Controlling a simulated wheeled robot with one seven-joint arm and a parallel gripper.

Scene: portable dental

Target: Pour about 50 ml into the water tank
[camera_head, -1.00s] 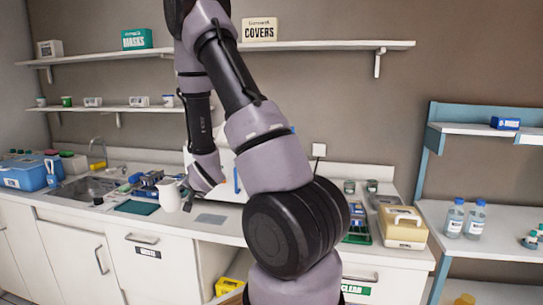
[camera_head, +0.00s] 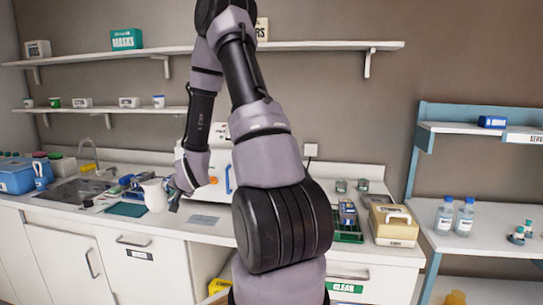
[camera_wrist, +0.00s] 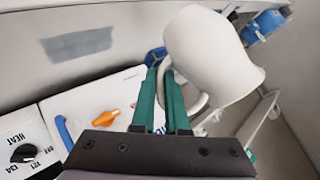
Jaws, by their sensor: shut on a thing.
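A white jug (camera_head: 154,195) is held by its handle in my gripper (camera_head: 174,198), close over the counter's left part. In the wrist view the jug (camera_wrist: 212,58) is tilted in the picture, and the green fingers of my gripper (camera_wrist: 168,90) are shut on its handle. The jug's inside and any water are hidden. A white machine (camera_head: 222,165) stands behind my arm, partly covered. In the wrist view the machine (camera_wrist: 95,105) shows a HEAT dial (camera_wrist: 25,153), an orange knob and a blue handle. I cannot tell which part is the water tank.
A dark green mat (camera_head: 127,209) and a grey plate (camera_head: 203,219) lie on the counter. A sink (camera_head: 75,190) and a blue box (camera_head: 15,176) are at the left. A beige case (camera_head: 394,226) and two bottles (camera_head: 455,215) stand at the right. Shelves run along the wall.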

